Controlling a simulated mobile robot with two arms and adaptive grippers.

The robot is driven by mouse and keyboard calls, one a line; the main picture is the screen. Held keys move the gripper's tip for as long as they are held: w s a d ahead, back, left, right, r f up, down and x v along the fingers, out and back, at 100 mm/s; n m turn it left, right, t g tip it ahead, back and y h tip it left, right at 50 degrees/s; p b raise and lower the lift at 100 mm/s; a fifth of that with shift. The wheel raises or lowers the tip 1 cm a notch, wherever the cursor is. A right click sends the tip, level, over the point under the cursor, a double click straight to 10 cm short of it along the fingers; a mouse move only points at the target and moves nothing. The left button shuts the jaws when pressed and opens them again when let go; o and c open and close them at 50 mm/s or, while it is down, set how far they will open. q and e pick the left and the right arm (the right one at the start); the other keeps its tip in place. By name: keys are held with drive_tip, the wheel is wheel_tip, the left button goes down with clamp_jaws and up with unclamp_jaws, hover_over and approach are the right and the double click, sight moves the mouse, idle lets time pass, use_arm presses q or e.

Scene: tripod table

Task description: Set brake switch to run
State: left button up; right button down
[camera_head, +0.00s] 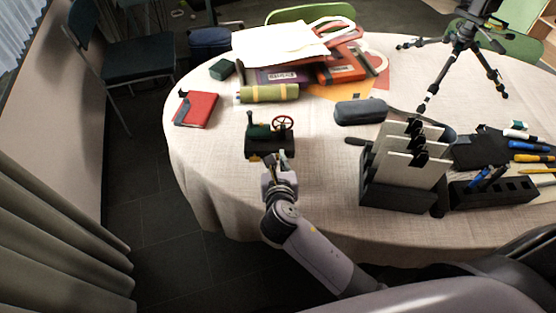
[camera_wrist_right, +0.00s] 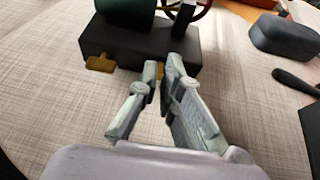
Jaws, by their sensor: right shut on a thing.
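A small model engine with a black base (camera_head: 258,148), a dark green body and a red spoked wheel (camera_head: 283,123) stands upright near the table's front left edge. In the right wrist view the front of its base (camera_wrist_right: 130,42) fills the top. A brass tab (camera_wrist_right: 99,63) sticks out at its left. My right gripper (camera_head: 278,165) is at the front of the base, its fingertips (camera_wrist_right: 163,72) closed around a second small brass piece (camera_wrist_right: 161,70), seemingly the brake switch. The fingers mostly hide this piece, so its setting is unclear. My left gripper is out of view.
A red notebook (camera_head: 196,109) lies left of the engine, and a green roll (camera_head: 270,93) behind it. A dark case (camera_head: 361,111) and a black holder with upright panels (camera_head: 398,196) stand to the right. The cloth beside the engine is clear.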

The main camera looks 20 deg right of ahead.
sight(289, 154)
idle(0.4)
drive_tip(key=d+p, duration=0.2)
drive_tip(key=shift+s+d+r+p, duration=0.1)
drive_tip(key=shift+s+r+p, duration=0.1)
drive_tip(key=shift+s+p, duration=0.15)
drive_tip(key=shift+s+d+f, duration=0.1)
drive_tip(key=shift+d+f, duration=0.05)
drive_tip(key=shift+d, duration=0.25)
drive_tip(key=c, duration=1.8)
unclamp_jaws()
drive_tip(key=shift+o, duration=0.2)
